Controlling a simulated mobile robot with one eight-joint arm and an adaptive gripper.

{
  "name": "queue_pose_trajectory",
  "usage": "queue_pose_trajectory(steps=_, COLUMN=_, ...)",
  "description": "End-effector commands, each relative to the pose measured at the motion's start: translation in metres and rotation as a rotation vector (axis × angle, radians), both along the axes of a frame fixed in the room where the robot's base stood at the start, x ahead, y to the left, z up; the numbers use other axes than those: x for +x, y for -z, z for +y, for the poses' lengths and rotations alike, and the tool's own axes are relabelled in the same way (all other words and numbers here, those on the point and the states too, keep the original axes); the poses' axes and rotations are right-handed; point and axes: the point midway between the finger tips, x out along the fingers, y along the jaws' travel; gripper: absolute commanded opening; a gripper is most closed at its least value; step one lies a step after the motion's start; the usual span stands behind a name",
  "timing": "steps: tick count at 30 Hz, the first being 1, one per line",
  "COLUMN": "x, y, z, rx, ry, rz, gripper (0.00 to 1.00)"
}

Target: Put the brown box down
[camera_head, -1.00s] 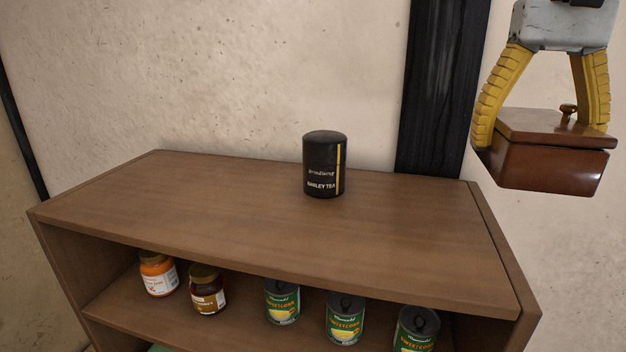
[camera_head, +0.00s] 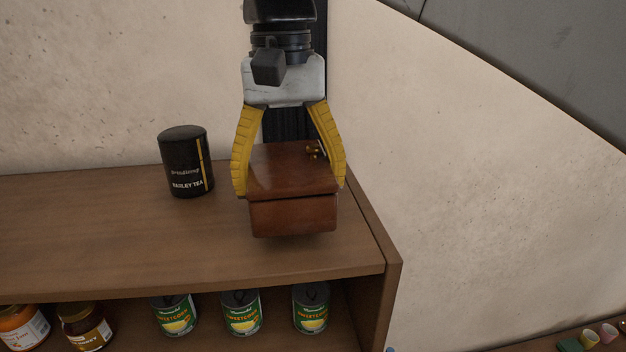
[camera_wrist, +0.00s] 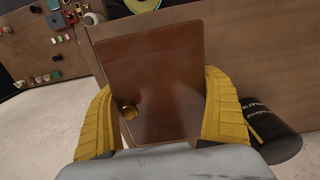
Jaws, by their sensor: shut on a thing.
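The brown box (camera_head: 293,214) is a glossy wooden box with a lid and a small brass knob. My gripper (camera_head: 291,185) has its two yellow fingers shut on the box's sides, and the box hangs level at the right part of the shelf top (camera_head: 110,235). Whether its underside touches the shelf top I cannot tell. In the wrist view the box (camera_wrist: 160,80) sits between both fingers (camera_wrist: 158,115), its knob near the left finger.
A black barley tea tin (camera_head: 186,162) stands on the shelf top just left of the box. Several cans and jars, such as a sweetcorn can (camera_head: 241,313), stand on the shelf below. The shelf top's right edge is close to the box. The left part is clear.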

Motion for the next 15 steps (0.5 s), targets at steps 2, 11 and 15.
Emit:
queue_pose_trajectory(steps=2, x=-0.001, y=0.011, z=-0.001, rx=0.0, ry=0.0, rz=0.0, gripper=0.46)
queue_pose_trajectory(steps=11, x=0.0, y=0.031, z=-0.001, rx=0.0, ry=0.0, rz=0.0, gripper=0.46)
queue_pose_trajectory(steps=15, x=0.0, y=0.031, z=-0.001, rx=0.0, ry=0.0, rz=0.0, gripper=0.46)
